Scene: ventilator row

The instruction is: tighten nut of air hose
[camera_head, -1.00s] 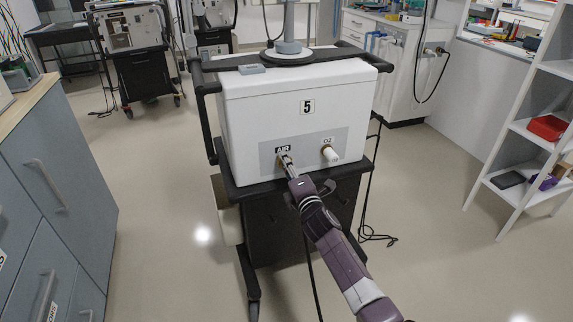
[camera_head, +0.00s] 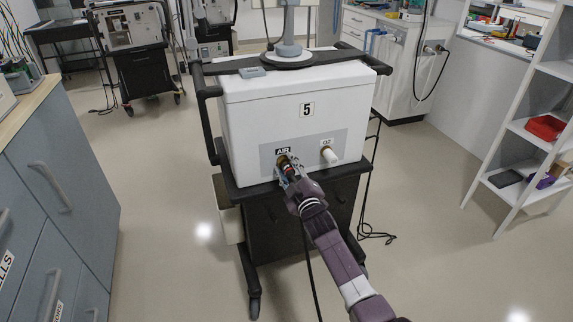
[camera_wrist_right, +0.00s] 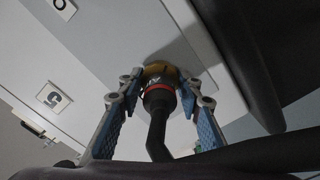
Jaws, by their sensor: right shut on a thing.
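The white ventilator unit (camera_head: 290,110) marked 5 has an AIR port at its lower front. A brass nut (camera_wrist_right: 157,70) sits against the unit there, in the middle of the right wrist view. A black hose end (camera_wrist_right: 158,95) with a red band and white lettering hangs below the nut. My right gripper (camera_wrist_right: 161,84) has one finger on each side of the nut and is shut on it. In the head view my right gripper (camera_head: 289,167) is at the AIR port, and its fingers partly hide the nut. My left gripper is not in view.
A white O2 fitting (camera_head: 330,155) sticks out just right of the AIR port. The unit stands on a dark wheeled cart (camera_head: 262,228) with black side rails. Grey drawers (camera_head: 58,190) stand at left, white shelves (camera_head: 513,150) at right.

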